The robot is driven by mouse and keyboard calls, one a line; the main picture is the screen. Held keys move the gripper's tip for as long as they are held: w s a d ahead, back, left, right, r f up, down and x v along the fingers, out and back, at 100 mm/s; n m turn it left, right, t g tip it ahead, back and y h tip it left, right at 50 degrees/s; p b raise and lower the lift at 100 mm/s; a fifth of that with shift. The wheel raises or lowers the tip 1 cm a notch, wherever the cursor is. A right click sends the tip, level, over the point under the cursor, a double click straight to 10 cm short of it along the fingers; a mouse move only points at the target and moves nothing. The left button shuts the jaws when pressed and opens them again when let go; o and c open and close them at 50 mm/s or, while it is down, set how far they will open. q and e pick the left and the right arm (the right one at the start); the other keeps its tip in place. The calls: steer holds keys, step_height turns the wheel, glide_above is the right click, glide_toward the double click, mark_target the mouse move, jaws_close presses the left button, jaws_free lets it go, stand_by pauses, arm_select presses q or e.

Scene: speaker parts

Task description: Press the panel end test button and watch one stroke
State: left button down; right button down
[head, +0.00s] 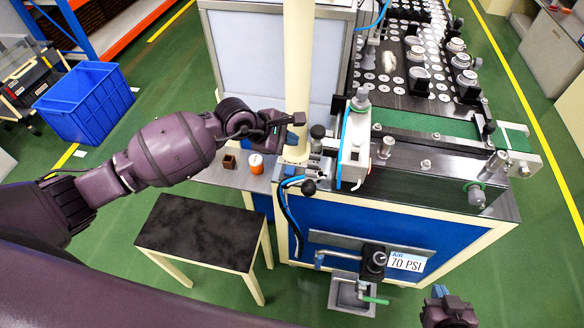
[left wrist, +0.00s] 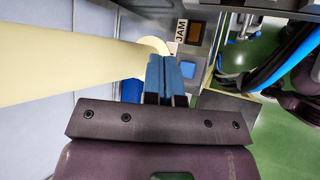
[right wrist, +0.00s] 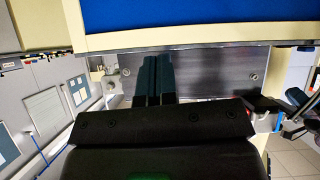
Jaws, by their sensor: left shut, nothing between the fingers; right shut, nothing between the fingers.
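In the left wrist view a grey panel face shows a JAM label (left wrist: 181,31), a brown square button (left wrist: 197,32) and a blue square button (left wrist: 188,69). No label reading test is legible, so I cannot tell which is the test button. My left gripper (head: 298,118) is shut and empty beside the cream post (head: 298,60); its blue-grey fingertips (left wrist: 165,68) appear close to the blue button, contact unclear. My right gripper (head: 438,292) is low at the machine's front right. It is shut and empty, its fingers (right wrist: 152,75) before a metal plate (right wrist: 215,68).
The blue-fronted machine (head: 350,230) carries a green belt (head: 420,124) and a white unit (head: 356,150). An orange-white canister (head: 256,163) and brown box (head: 229,161) stand by the post. An air regulator (head: 373,262) protrudes in front. A dark-topped table (head: 200,232) stands left.

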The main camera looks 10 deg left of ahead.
mark_target(290, 172)
arm_select(q)
steer(key=shift+f, duration=0.1)
arm_select(e)
steer(key=shift+s+f, duration=0.1)
steer(key=shift+f, duration=0.05)
